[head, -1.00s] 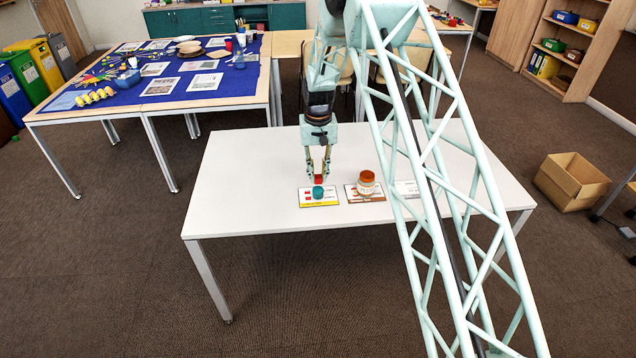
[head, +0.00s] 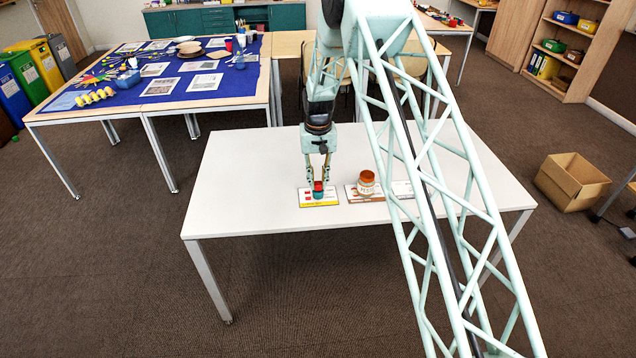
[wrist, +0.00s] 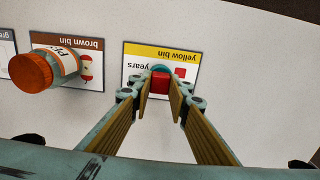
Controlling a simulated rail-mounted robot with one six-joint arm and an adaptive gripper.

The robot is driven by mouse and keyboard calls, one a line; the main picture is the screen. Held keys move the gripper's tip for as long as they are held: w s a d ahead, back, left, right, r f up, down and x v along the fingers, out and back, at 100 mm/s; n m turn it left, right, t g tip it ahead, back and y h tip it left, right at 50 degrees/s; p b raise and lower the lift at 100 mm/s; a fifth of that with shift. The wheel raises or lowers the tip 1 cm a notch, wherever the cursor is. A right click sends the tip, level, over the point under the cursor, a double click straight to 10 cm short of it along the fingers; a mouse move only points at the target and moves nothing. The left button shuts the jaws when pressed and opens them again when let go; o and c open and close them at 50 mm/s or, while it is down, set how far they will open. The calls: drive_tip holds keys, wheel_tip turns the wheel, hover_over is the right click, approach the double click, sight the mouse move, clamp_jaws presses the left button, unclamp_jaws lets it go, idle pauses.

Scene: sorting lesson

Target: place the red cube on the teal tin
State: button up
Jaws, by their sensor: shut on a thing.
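The red cube (head: 318,186) is between the fingertips of my gripper (head: 318,183), which is shut on it. The cube also shows in the wrist view (wrist: 159,84). The teal tin (head: 319,196) stands on the yellow-edged card, directly below the cube in the head view. In the wrist view only a rim of the tin (wrist: 161,68) shows past the cube. I cannot tell whether the cube touches the tin's top.
The yellow bin card (wrist: 183,56) lies under the tin. A jar with an orange-brown lid (head: 366,183) stands on the brown bin card to the right. The white table (head: 250,180) is clear to the left and behind.

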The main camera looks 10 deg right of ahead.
sight(318, 183)
drive_tip(key=o, duration=0.7)
drive_tip(key=shift+r, duration=0.1)
wheel_tip(318, 183, up, 12)
drive_tip(key=p, duration=0.1)
idle(0.7)
idle(0.8)
